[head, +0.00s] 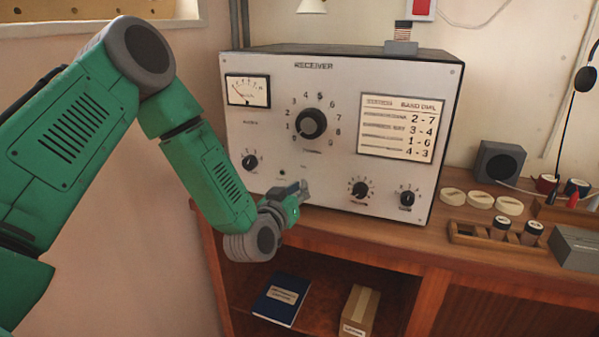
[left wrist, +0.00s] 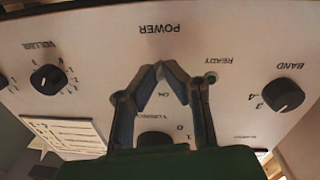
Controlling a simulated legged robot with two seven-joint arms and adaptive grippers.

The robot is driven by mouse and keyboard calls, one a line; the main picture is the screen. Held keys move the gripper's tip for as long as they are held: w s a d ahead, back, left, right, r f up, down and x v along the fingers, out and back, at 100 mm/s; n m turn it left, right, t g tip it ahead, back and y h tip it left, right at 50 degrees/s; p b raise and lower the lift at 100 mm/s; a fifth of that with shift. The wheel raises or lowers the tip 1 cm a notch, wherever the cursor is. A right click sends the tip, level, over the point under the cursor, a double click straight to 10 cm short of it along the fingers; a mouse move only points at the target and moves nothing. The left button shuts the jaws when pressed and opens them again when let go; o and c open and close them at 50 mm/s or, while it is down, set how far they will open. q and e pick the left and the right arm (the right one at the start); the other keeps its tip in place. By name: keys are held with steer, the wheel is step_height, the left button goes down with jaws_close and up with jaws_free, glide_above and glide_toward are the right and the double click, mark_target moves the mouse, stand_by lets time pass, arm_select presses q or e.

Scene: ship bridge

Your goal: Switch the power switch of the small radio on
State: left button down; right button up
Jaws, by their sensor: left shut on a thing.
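The radio (head: 340,90) is a pale-faced box marked RECEIVER on a wooden desk, with a meter, a big numbered dial and several small knobs. My left gripper (head: 300,188) is at the lower middle of its front panel. In the left wrist view the picture is upside down, and the gripper's fingertips (left wrist: 161,70) meet just below the printed word POWER (left wrist: 160,29). The fingers are shut on the power switch, which they hide, so I cannot tell its position. An ON label (left wrist: 164,95) shows between the fingers. My right gripper is not in view.
Close by on the panel are the volume knob (left wrist: 48,78), the READY lamp (left wrist: 212,78) and the band knob (left wrist: 284,95). Pale discs (head: 481,199), a wooden tray (head: 470,236) and a dark speaker box (head: 499,162) stand to the right. A blue book (head: 282,299) lies on the shelf below.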

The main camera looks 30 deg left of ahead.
arm_select(q)
steer(key=g+p, duration=0.1)
steer(key=p, duration=0.1)
steer(key=r+g+p, duration=0.1)
steer(key=p, duration=0.2)
steer(key=g+p, duration=0.2)
steer(key=shift+a+r+h, duration=0.1)
steer(key=shift+r+h, duration=0.2)
steer(key=shift+w+g+p, duration=0.15)
steer(key=shift+g+p, duration=0.45)
steer(key=shift+p, duration=0.2)
steer(key=c, duration=1.7)
jaws_free()
steer(key=shift+w+f, duration=0.1)
steer(key=v, duration=1.2)
steer(key=shift+a+f, duration=0.15)
steer(key=shift+a, duration=0.05)
